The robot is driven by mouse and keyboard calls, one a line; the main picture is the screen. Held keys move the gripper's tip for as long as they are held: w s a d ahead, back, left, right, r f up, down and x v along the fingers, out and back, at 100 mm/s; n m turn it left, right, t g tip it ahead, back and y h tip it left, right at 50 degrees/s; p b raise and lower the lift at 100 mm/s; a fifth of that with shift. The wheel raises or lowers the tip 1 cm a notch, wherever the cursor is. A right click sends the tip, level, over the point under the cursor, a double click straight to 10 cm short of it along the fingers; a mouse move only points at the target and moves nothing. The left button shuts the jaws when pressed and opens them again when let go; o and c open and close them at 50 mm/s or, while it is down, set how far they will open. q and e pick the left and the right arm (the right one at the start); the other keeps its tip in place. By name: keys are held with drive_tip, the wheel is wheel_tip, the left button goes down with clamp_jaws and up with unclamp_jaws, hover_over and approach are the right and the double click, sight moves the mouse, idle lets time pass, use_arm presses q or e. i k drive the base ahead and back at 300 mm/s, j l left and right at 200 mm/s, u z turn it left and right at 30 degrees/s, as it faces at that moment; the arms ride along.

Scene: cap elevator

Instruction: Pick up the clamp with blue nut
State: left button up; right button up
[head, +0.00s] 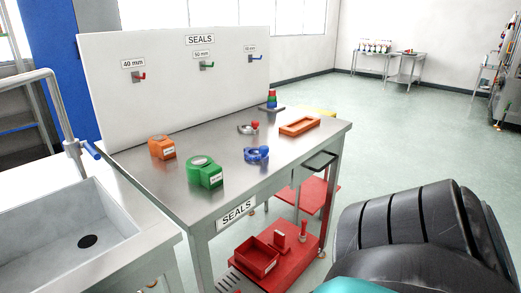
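A small blue clamp-like piece (257,154) lies on the metal table near its front edge, right of the green block. It is too small to make out its nut clearly. A silver clamp with a red part (249,127) lies just behind it, toward the back of the table. Neither of my grippers is in view, and nothing is seen touching either piece.
The table (180,199) also holds an orange block (162,147), a green block (205,171), an orange tray (299,126) and a stacked colored cone (272,99). A white board (170,85) with hooks stands behind. A sink (70,225) is at left; red shelves are below.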

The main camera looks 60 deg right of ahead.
sight(263, 151)
drive_tip(key=k+l, duration=0.1)
drive_tip(key=l, duration=1.1)
drive_tip(key=k+l, duration=0.15)
drive_tip(key=l, duration=0.5)
drive_tip(key=u, duration=0.05)
